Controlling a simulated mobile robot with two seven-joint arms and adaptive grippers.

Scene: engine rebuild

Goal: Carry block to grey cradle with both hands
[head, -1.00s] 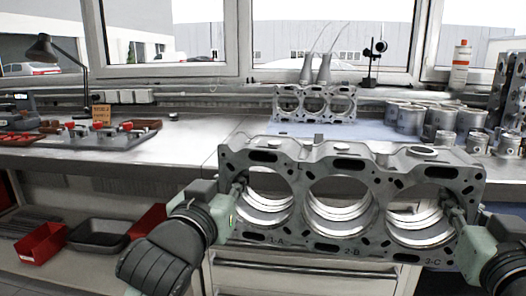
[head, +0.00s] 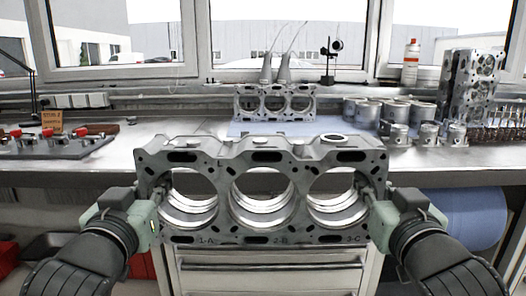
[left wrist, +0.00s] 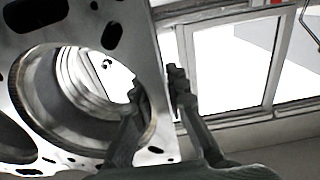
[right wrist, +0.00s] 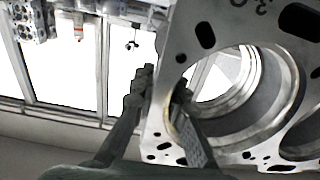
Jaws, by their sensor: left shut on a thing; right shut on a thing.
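The grey engine block (head: 224,165), with three large bores and the marks 1-A, 2-B and 3-C, is held in front of the workbench. My left gripper (head: 156,203) is shut on its left end wall. In the left wrist view (left wrist: 155,85), one finger is inside the end bore and the other outside the wall. My right gripper (head: 374,202) is shut on the right end wall in the same way, as the right wrist view (right wrist: 162,92) shows. The block looks about level. I cannot make out a grey cradle in these frames.
The workbench (head: 190,130) runs across behind the block. On it are a smaller three-bore part (head: 275,114), several metal cylinders (head: 396,112), an upright engine part (head: 468,85) and a tool tray (head: 50,146) at left. Drawers (head: 270,267) stand below; a blue roll (head: 472,215) is at right.

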